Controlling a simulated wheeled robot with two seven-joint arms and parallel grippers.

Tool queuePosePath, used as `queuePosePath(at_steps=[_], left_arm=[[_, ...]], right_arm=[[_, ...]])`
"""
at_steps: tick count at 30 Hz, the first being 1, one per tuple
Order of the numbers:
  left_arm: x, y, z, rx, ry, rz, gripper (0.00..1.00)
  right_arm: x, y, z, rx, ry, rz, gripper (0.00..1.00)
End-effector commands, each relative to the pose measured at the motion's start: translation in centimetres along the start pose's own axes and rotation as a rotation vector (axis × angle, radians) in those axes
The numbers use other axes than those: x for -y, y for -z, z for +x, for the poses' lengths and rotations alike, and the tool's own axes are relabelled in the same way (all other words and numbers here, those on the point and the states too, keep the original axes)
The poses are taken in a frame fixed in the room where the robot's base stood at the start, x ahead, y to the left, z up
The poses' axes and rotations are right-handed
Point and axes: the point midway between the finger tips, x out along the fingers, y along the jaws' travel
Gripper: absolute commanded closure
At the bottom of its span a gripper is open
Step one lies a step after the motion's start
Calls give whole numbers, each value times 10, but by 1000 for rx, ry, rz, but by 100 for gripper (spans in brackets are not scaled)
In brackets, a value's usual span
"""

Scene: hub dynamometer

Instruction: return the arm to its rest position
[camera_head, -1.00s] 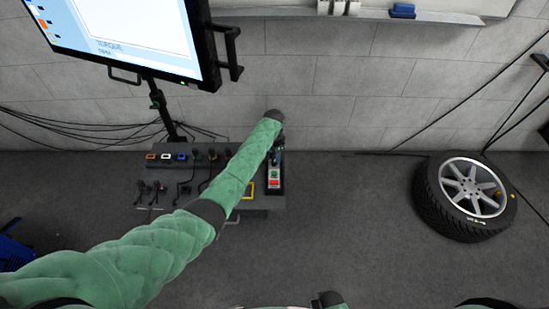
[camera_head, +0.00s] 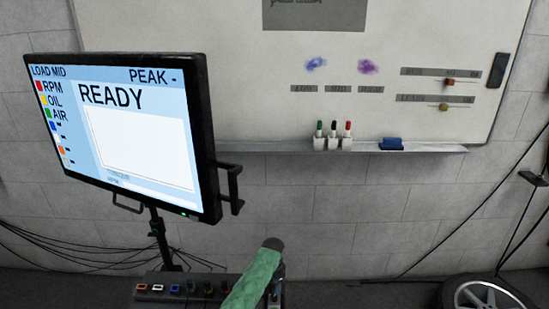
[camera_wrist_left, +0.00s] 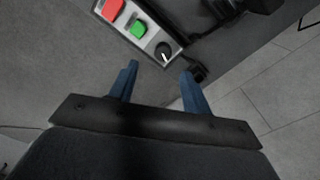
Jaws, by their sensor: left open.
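My left arm (camera_head: 254,282) is green-sleeved and reaches up from the bottom edge in the head view, over the console. Its gripper is mostly hidden there behind the dark wrist end. In the left wrist view my left gripper (camera_wrist_left: 158,92) shows two blue fingers spread apart with nothing between them. Just beyond the fingers is a control box with a red button (camera_wrist_left: 113,9), a green button (camera_wrist_left: 138,30) and a black knob (camera_wrist_left: 163,51) with a white mark. The knob appears ahead of the gap between the fingertips. My right gripper is not in view.
A monitor (camera_head: 140,130) reading READY stands on a post at left. The console (camera_head: 180,291) with coloured sockets sits below it. A whiteboard (camera_head: 420,45) with a marker ledge (camera_head: 300,149) hangs on the wall. A wheel (camera_head: 485,295) lies at lower right.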

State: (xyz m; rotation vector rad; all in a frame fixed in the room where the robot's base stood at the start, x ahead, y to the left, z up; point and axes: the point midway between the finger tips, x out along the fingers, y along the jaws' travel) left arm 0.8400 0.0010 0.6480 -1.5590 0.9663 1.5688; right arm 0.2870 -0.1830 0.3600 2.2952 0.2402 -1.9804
Motion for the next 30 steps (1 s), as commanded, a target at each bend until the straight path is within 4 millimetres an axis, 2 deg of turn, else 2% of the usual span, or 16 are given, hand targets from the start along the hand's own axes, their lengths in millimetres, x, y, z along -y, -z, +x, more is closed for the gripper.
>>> queuePosePath(at_steps=[7,16,22,30], left_arm=[[-43,-35,18,-49,0,-96,52],[-98,-94,24,-109,14,-245,52],[-134,-141,18,-142,29,-350,52],[-185,-209,-2,-180,58,-492,52]], right_arm=[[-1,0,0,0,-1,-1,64],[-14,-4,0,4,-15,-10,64],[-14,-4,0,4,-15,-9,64],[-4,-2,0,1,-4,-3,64]])
